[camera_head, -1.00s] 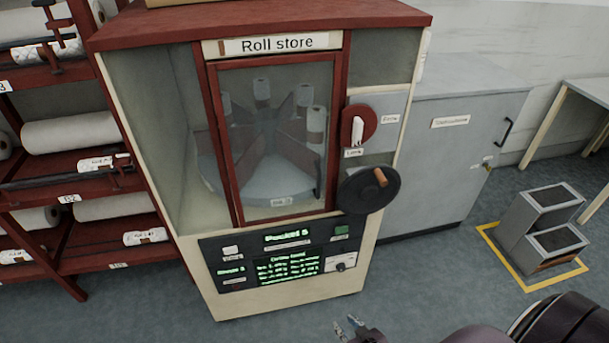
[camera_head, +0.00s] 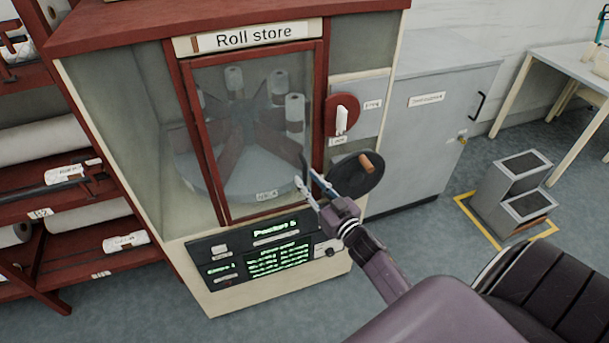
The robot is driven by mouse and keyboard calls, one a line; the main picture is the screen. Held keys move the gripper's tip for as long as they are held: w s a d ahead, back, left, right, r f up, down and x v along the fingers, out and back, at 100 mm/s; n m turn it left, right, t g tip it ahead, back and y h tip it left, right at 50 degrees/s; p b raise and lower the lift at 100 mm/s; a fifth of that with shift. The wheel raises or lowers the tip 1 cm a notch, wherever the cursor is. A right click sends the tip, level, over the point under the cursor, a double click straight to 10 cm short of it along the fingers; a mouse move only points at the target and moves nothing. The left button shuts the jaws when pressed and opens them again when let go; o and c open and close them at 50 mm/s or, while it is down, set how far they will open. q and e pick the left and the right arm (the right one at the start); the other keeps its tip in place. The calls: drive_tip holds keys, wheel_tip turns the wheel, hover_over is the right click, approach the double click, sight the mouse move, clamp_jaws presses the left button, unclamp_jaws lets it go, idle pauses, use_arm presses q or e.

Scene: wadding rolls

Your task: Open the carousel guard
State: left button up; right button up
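The carousel guard (camera_head: 262,66) is a red-framed clear door on the front of the roll store cabinet, and it is shut. Behind it several white rolls stand on a grey carousel (camera_head: 235,182) with dark dividers. A dark upright handle (camera_head: 304,166) is near the guard's lower right edge. My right gripper (camera_head: 308,184) is in front of that lower right corner, fingers apart, close to the handle. Nothing shows between its fingers. I cannot tell whether it touches the handle. My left gripper is not in view.
A red disc with a white lever (camera_head: 341,119) and a black handwheel with a wooden knob (camera_head: 355,178) sit right of the guard. A control panel (camera_head: 220,262) is below. A roll rack (camera_head: 60,205) stands left; a grey cabinet (camera_head: 425,130) and grey step (camera_head: 512,195) are right.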

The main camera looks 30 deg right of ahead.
drive_tip(key=shift+w, duration=1.1)
drive_tip(key=shift+c, duration=0.7)
clamp_jaws()
